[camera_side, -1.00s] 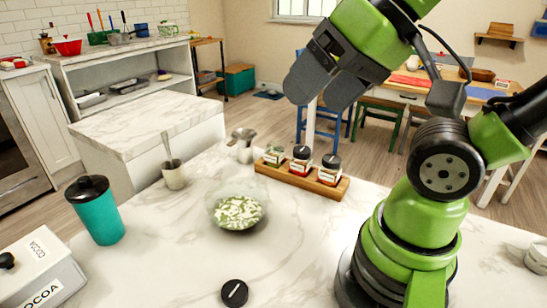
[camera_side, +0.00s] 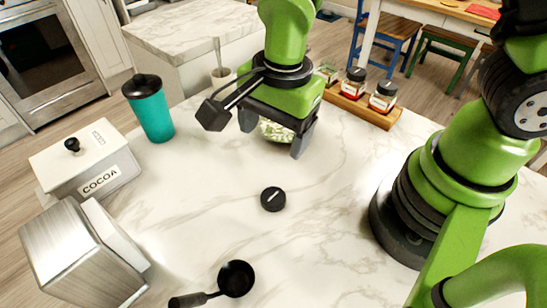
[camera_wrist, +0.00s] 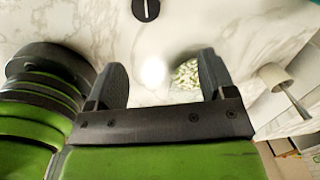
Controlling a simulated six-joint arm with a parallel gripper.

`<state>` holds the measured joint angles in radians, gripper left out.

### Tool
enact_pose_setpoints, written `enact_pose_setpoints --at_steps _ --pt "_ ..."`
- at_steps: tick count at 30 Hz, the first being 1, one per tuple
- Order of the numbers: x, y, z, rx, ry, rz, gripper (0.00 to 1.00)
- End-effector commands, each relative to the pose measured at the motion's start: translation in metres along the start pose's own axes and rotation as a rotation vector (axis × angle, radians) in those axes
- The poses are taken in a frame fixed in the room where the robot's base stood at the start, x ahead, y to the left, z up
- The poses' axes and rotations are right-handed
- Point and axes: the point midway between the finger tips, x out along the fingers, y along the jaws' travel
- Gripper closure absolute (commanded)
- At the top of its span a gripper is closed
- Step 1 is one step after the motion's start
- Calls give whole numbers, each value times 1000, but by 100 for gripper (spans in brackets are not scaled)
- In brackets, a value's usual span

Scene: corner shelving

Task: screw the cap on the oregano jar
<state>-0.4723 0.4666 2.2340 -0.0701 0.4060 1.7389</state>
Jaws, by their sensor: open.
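A round black cap with a white line (camera_side: 273,198) lies flat on the marble counter; it also shows at the top edge of the wrist view (camera_wrist: 146,9). My gripper (camera_side: 275,138) points down, open and empty, over the counter between the cap and the rack.
Two black-capped jars (camera_side: 383,97) share the rack. A teal tumbler (camera_side: 152,110), cocoa box (camera_side: 88,168), metal box (camera_side: 80,255) and black scoop (camera_side: 236,279) surround clear counter.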

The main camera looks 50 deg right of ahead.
Motion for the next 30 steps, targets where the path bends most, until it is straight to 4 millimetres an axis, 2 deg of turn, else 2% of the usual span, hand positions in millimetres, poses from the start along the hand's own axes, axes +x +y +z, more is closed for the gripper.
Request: enact_pose_setpoints --at_steps 1,4,14,24,30 --pt "16 4 5 38 13 32 23" --pt "36 9 11 113 31 63 23" --pt "64 14 14 172 46 84 23" --pt "110 18 12 172 45 83 23" --pt "124 19 12 172 45 81 23"
